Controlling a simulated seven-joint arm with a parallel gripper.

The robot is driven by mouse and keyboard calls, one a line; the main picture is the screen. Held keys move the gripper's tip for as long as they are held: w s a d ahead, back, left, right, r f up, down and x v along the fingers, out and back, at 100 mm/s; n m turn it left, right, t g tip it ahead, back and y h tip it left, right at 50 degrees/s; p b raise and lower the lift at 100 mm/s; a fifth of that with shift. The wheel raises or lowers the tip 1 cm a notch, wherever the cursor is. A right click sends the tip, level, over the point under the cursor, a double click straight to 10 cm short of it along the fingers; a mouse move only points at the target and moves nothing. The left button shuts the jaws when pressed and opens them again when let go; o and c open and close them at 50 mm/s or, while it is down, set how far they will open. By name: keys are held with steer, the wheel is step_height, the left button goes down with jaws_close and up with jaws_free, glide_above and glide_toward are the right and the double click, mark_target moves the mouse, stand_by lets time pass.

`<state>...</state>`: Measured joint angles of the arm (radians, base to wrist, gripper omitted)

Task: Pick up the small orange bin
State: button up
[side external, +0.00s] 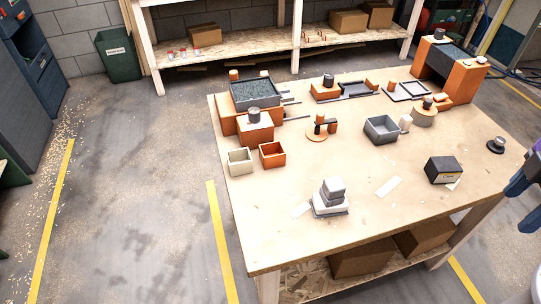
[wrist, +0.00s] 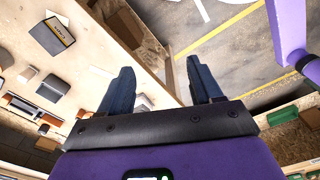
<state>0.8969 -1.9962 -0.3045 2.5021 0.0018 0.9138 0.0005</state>
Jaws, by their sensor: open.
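The small orange bin (side external: 272,154) is an open square box. It stands upright on the left part of the wooden table (side external: 320,230), beside a beige bin (side external: 240,161) of similar size. I cannot make out the orange bin in the wrist view. My gripper (wrist: 160,80) shows there with its two dark fingers spread apart and nothing between them. It points past the table's edge toward the floor.
Behind the bins stand an orange block with a dark cylinder (side external: 254,115) and a dark grey tray (side external: 255,92). A grey bin (side external: 381,130) is near the middle. Grey stacked blocks (side external: 331,197) stand in front, a black box (side external: 442,170) at right. The front left of the table is clear.

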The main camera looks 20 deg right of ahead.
steer(key=o, duration=0.3)
steer(key=shift+o, duration=0.2)
steer(key=w+a+f+n+t+h, duration=0.2)
steer(key=w+a+n, duration=0.15)
steer(key=w, duration=0.35)
steer(key=w+a+f+n+t+h, duration=0.1)
steer(key=w+a+n+t+h, duration=0.2)
steer(key=w, duration=0.5)
steer(key=w+a+f+n+t+h, duration=0.1)
steer(key=w+a+f+n+t, duration=0.1)
steer(key=w+a+n, duration=0.35)
steer(key=n+t+y, duration=0.6)
steer(key=n, duration=0.5)
glide_toward(270, 149)
steer(key=x, duration=0.4)
steer(key=shift+w+a+r, duration=0.1)
steer(key=shift+a+r, duration=0.05)
steer(key=shift+r, duration=0.05)
steer(key=shift+f+x, duration=0.2)
steer(key=shift+x, duration=2.4)
